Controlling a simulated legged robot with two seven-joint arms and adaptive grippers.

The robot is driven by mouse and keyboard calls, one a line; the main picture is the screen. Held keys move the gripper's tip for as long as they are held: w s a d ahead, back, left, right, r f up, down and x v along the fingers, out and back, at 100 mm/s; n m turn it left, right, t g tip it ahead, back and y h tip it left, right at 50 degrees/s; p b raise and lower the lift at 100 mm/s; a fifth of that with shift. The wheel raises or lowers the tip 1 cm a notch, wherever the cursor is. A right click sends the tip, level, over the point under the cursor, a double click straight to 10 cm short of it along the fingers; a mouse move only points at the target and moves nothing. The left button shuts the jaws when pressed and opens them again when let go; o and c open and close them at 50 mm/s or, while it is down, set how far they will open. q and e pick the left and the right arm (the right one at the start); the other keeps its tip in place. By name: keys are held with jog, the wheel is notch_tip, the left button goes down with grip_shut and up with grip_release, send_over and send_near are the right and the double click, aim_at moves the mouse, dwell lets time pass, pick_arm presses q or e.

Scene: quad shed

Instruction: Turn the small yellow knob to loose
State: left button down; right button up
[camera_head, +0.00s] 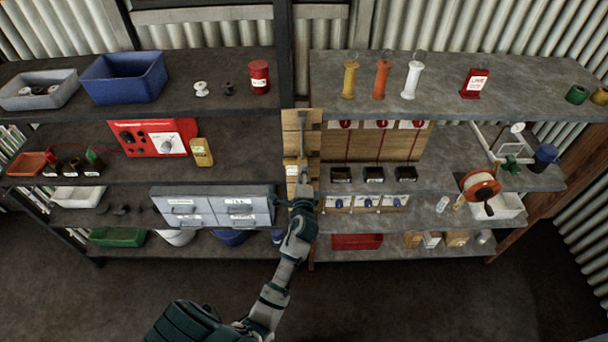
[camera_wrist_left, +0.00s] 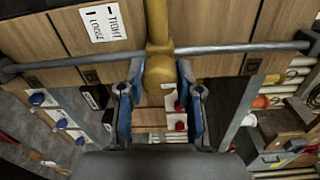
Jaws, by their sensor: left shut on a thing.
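The yellow knob (camera_wrist_left: 160,76) sits between the two blue fingers of my left gripper (camera_wrist_left: 158,88) in the left wrist view. The fingers close on its sides. A yellow stem runs up from it, across a grey metal rod (camera_wrist_left: 225,48). A white label (camera_wrist_left: 103,22) reading TIGHT and LOOSE is on the wooden board (camera_wrist_left: 45,40) beside it. In the head view my left gripper (camera_head: 303,193) is at the lower part of the upright wooden board (camera_head: 291,140) and largely hides the knob. My right gripper is in neither view.
Shelves flank the board. Grey drawers (camera_head: 213,207) stand close on the left. On the right are small black bins (camera_head: 374,174) and blue-knobbed panels (camera_head: 366,202). A red box (camera_head: 150,138) with a dial and a yellow meter (camera_head: 201,152) stand further left.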

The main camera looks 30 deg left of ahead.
pick_arm(q)
jog(key=c, duration=1)
grip_release()
jog(key=shift+a, duration=0.15)
jog(key=shift+o, duration=1.2)
jog(key=shift+a+f, duration=0.1)
jog(key=shift+a, duration=0.05)
jog(key=v, duration=1.2)
jog(key=shift+w+f, duration=0.15)
jog(key=shift+f, duration=0.05)
